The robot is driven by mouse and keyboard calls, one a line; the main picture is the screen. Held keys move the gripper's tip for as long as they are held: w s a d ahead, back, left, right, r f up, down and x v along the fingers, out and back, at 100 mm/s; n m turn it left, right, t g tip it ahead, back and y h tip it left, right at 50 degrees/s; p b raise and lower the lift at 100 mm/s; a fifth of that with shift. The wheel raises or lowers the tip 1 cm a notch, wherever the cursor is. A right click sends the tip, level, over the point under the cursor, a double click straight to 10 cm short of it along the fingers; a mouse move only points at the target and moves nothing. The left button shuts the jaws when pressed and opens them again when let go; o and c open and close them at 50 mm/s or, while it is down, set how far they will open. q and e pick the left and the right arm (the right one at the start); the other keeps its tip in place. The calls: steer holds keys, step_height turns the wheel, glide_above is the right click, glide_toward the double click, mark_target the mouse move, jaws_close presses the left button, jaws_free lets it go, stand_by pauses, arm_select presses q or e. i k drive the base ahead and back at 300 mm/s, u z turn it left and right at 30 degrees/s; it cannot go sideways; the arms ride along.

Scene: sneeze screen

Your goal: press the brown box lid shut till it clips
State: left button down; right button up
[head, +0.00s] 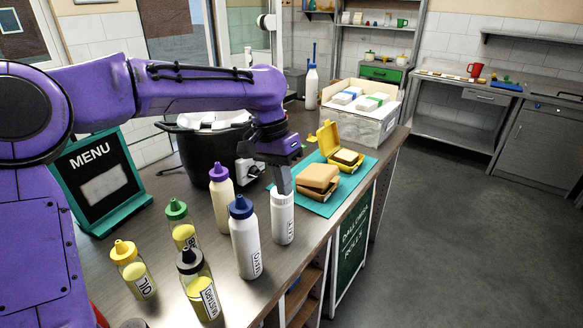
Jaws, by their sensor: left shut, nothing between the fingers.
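The brown box (317,184) sits on a teal mat (345,191) near the counter's right edge. Its lid lies down over the base; I cannot tell whether it is clipped, as a dark seam shows between them. My left gripper (284,187) points down just left of the brown box, apart from it in the picture. Its fingers are shut and empty. The fingertips overlap the top of a white bottle (283,222) in the picture; I cannot tell if they touch it. My right gripper is not in view.
A yellow box (347,168) stands open behind the brown box. Several squeeze bottles, including a blue-capped one (245,245), crowd the counter's front. A black bin (205,150), a menu board (98,182) and a white crate (362,126) stand around. The mat's front right is clear.

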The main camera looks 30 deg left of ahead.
mark_target(316, 175)
steer(key=i, duration=1)
